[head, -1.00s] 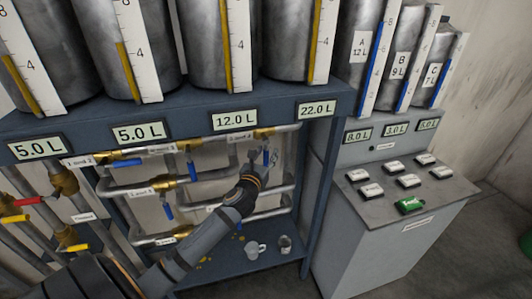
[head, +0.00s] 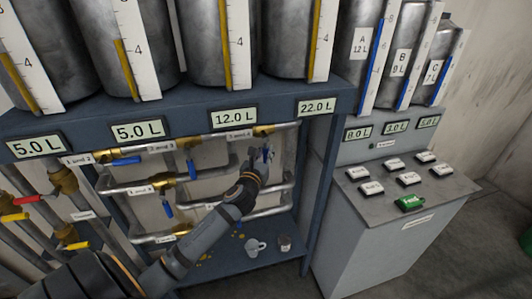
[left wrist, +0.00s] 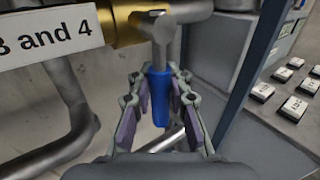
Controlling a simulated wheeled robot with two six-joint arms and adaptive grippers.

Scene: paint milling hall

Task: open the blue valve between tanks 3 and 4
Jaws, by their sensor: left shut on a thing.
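The valve between tanks 3 and 4 has a brass body (head: 263,131) on the upper pipe. The label beside it reads "3 and 4" in the left wrist view (left wrist: 50,37). Its blue handle (left wrist: 159,97) hangs down from a grey stem, across the line of the pipe. My left gripper (left wrist: 156,88) is shut on this blue handle, with one finger on each side. In the head view my left gripper (head: 261,160) hides most of the handle. Tank 3 (head: 205,50) reads 12.0 L and tank 4 (head: 287,40) reads 22.0 L. My right gripper is out of view.
Other blue-handled valves (head: 192,169) sit on pipes to the left, with red (head: 27,201) and yellow handles beyond. A frame post (head: 316,190) stands just right of the valve. A mug (head: 255,247) and a cup (head: 285,242) stand on the lower shelf. A button console (head: 410,190) is at right.

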